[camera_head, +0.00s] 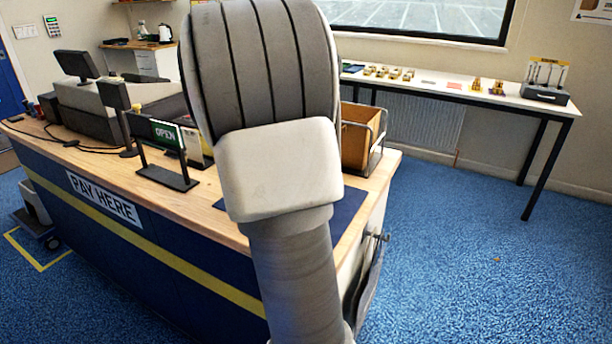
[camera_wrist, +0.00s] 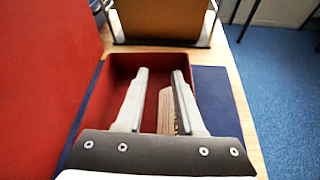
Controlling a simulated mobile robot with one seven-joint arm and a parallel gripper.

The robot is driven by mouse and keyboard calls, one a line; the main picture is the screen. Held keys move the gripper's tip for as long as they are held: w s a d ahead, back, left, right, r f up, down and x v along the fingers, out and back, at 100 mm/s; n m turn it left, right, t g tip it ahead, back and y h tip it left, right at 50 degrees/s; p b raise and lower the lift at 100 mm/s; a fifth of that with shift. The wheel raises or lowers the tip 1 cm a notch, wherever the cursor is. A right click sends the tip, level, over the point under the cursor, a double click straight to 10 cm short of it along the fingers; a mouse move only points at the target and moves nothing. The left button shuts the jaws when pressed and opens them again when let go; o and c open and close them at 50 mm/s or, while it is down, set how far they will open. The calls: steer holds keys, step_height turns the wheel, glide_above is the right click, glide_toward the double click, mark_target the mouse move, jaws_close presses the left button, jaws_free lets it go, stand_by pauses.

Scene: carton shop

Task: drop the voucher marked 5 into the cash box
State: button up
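In the wrist view, the red cash box (camera_wrist: 122,69) lies below my gripper, with a large red panel, seemingly its raised lid (camera_wrist: 45,60), at the left. My gripper (camera_wrist: 160,72) points into the box, its two fingers apart with a gap between the tips. A small tan and brown striped piece (camera_wrist: 166,108) shows low between the fingers, close to the right one. I cannot tell whether it is the voucher, and no number 5 is readable. In the head view my arm hides the cash box and gripper.
A blue mat (camera_head: 350,203) lies under the box on the wooden counter. A brown bin in a metal frame (camera_head: 357,140) stands just beyond. An OPEN sign (camera_head: 166,134) and a till screen (camera_head: 114,96) stand left. A long side table (camera_head: 420,84) holds small items.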

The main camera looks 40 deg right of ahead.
steer(key=p+v, duration=0.3)
steer(key=v, duration=1.4)
steer(key=shift+r+p, duration=0.2)
steer(key=shift+p, duration=0.2)
steer(key=shift+s+a, duration=0.1)
steer(key=shift+a, duration=0.05)
steer(key=s+a+r+m+y+p, duration=0.2)
steer(key=s+a+r+m+y, duration=0.1)
steer(key=a+m, duration=0.4)
steer(key=s+a+r+m+y+p, duration=0.2)
steer(key=s+a+r+m+y, duration=0.1)
steer(key=a+m+y, duration=0.2)
steer(key=s+a+r+m+y+p, duration=0.2)
steer(key=s+a+r+m+y, duration=0.1)
steer(key=a+m, duration=0.6)
steer(key=shift+s+a+r+y, duration=0.2)
steer(key=shift+s+r+y, duration=0.15)
steer(key=shift+s+y, duration=0.35)
steer(key=shift+d, duration=0.15)
